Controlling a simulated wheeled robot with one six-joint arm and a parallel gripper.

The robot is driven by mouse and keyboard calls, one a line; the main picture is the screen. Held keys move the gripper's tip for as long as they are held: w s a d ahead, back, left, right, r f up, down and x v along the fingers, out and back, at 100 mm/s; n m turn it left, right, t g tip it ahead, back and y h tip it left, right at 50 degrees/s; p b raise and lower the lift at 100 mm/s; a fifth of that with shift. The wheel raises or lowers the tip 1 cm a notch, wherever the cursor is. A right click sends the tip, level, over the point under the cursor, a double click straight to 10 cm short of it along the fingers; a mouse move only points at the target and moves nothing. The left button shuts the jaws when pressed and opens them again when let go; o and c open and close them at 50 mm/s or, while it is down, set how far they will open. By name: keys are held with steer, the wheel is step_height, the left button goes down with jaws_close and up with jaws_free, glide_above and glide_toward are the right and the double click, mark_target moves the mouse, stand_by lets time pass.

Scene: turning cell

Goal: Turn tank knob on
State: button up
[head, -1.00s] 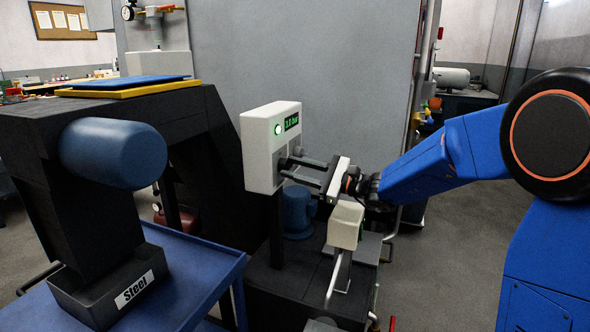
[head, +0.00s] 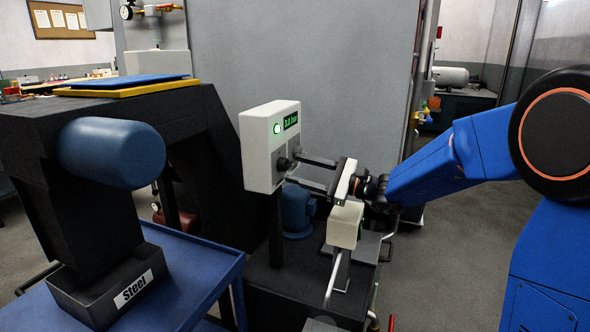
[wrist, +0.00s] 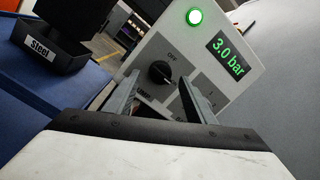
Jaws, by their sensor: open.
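A pale control box (head: 262,145) on a post carries a lit green lamp (wrist: 194,17) and a green display (wrist: 229,55) reading 3.0 bar. A black round knob (wrist: 160,73) sits on its face, below the word OFF; it also shows in the head view (head: 283,163). My gripper (head: 293,168) is open in front of the face. In the wrist view its fingers stand either side of the knob, apart from it. The right finger hides part of a second grey panel beside the knob.
A smaller pale box (head: 345,225) on a stand is just below my gripper. A blue cart (head: 190,280) with a bin marked Steel (head: 105,290) stands at left. Grey floor is clear at right.

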steer(key=v, duration=1.5)
steer(key=shift+s+f, duration=0.1)
steer(key=shift+f, duration=0.05)
steer(key=s+f+n+g+h, duration=0.3)
steer(key=s+f+n+h, duration=0.1)
steer(key=s, duration=0.7)
steer(key=s+f+n+g+h, duration=0.3)
steer(key=s+f+n+h, duration=0.15)
steer(key=s, duration=0.75)
steer(key=s+d+f+n+t+h, duration=0.2)
steer(key=s+d+n+h, duration=0.1)
steer(key=d, duration=0.5)
steer(key=s+d+f+n+t+h, duration=0.2)
steer(key=s+d+n+h, duration=0.2)
steer(key=s+d+h, duration=0.2)
steer(key=shift+s+d, duration=0.75)
steer(key=shift+d, duration=0.3)
steer(key=shift+a+f+h, duration=0.1)
steer(key=shift+h, duration=0.15)
